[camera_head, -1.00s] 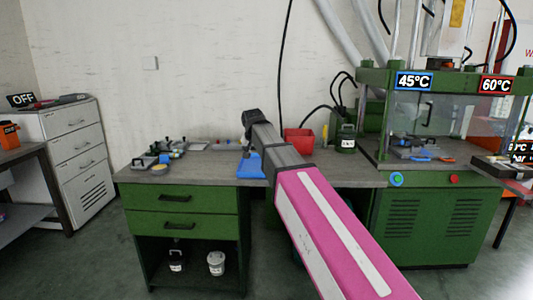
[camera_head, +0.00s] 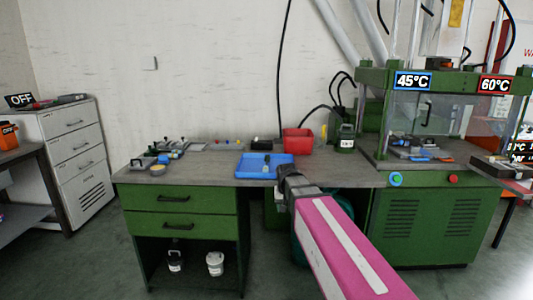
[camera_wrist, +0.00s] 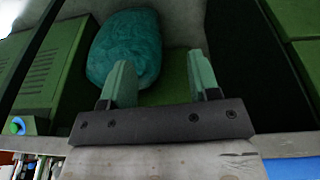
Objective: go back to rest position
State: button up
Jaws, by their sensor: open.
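My arm, with a pink link, reaches up from the lower right in the head view, and its dark end is at the front edge of the workbench (camera_head: 215,164). My gripper (camera_wrist: 163,82) shows in the wrist view with its two pale green fingers apart and nothing between them. Beyond the fingers is a teal rounded bag-like thing (camera_wrist: 122,45), apparently under the bench. In the head view the fingers themselves are hidden behind the arm.
A blue tray (camera_head: 245,172) with a small item in it lies at the bench front, close to my arm's end. A red bin (camera_head: 298,141) stands behind. The green press (camera_head: 430,225) is on the right. A drawer cabinet (camera_head: 78,150) stands left. Floor between is clear.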

jog(key=s+d+f+g, duration=0.1)
jog(key=s+d+f, duration=0.4)
jog(key=s+f, duration=0.2)
jog(key=s+d+f+g, duration=0.1)
jog(key=s+d+f, duration=0.4)
jog(key=s+f, duration=0.3)
jog(key=shift+s+d+f, duration=0.25)
jog(key=shift+d, duration=0.1)
